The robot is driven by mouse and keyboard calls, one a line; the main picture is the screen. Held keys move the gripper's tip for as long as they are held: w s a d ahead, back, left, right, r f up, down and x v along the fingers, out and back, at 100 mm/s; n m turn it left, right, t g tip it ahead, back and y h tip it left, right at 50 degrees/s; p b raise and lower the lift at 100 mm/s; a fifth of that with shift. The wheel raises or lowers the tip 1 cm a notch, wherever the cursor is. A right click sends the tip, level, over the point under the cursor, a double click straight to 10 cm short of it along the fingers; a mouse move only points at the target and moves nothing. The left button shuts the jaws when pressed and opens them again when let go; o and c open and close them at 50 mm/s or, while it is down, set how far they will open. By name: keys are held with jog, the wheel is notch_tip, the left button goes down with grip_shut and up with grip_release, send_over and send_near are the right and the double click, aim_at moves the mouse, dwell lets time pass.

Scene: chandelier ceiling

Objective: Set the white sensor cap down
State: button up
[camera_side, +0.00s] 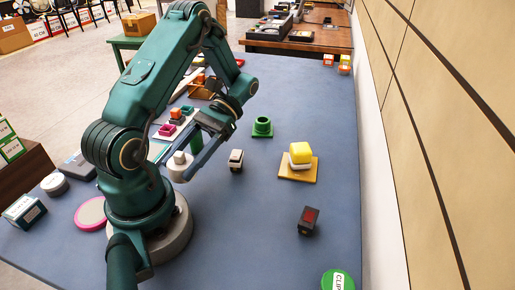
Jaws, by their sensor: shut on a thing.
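The white sensor cap (180,167) is a pale round piece with a narrower top, seen just right of my arm's base. My gripper (190,158) reaches down and to the left from my wrist, with its dark fingers at the cap. It is shut on the cap, which looks upright. My arm and fingers partly cover this spot, and I cannot tell whether the cap touches the table or hangs just above it.
Colored parts (172,124) lie behind my arm. The front middle is clear.

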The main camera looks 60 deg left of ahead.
jog(key=w+d+r+n+t+h, duration=0.3)
jog(key=w+d+n+t+h, duration=0.15)
jog(key=d, duration=0.35)
jog(key=n+t+h, duration=0.3)
jog(key=n, duration=0.1)
send_over(273, 269)
jog(key=shift+g+y, duration=0.25)
notch_tip(273, 269, down, 5)
jog(key=shift+r, duration=0.15)
jog(key=shift+f, duration=2.05)
jog(key=shift+f, duration=0.1)
jog(key=o, duration=1.3)
